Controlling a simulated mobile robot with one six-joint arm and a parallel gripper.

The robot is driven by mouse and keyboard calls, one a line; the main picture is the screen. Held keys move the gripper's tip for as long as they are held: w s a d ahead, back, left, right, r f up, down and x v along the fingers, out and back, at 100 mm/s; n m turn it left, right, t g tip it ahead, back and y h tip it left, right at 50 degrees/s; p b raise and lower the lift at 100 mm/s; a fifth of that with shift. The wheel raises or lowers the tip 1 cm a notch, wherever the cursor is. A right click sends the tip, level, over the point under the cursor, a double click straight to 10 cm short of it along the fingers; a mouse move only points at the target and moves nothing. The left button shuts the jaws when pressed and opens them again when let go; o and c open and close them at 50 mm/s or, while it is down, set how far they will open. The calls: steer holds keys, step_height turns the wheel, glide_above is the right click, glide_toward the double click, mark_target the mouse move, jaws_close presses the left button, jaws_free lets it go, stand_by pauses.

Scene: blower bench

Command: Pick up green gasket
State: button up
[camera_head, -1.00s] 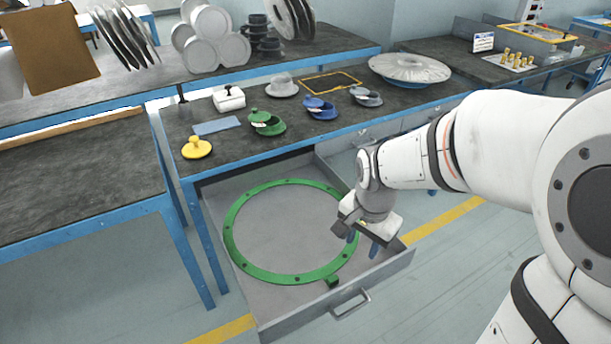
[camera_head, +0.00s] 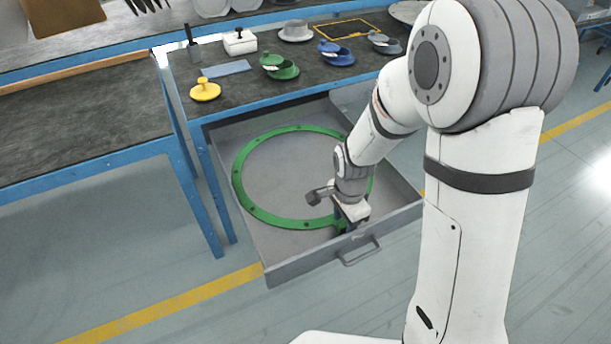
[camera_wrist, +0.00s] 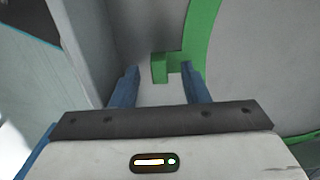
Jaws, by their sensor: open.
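The green gasket (camera_head: 237,178) is a large flat ring with bolt holes, lying in the open grey drawer. In the wrist view, the gasket (camera_wrist: 201,35) has a small green block-like tab (camera_wrist: 159,69) on its outer edge, near the drawer's front wall. My gripper (camera_head: 343,222) is low over the drawer's front part, at the tab. In the wrist view, my gripper (camera_wrist: 161,77) is open, with its blue fingers on either side of the tab. A gap shows beside the tab; I cannot tell their exact heights. My arm hides part of the ring's right side.
The drawer (camera_head: 300,262) is pulled out, its front wall and handle (camera_head: 361,251) close to my gripper. The bench (camera_head: 225,88) above carries a yellow knobbed part (camera_head: 205,89), a green part (camera_head: 279,66) and a blue part (camera_head: 336,54). The floor in front is clear.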

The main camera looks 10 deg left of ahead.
steer(key=shift+f, duration=0.2)
steer(key=shift+c, duration=0.4)
jaws_close()
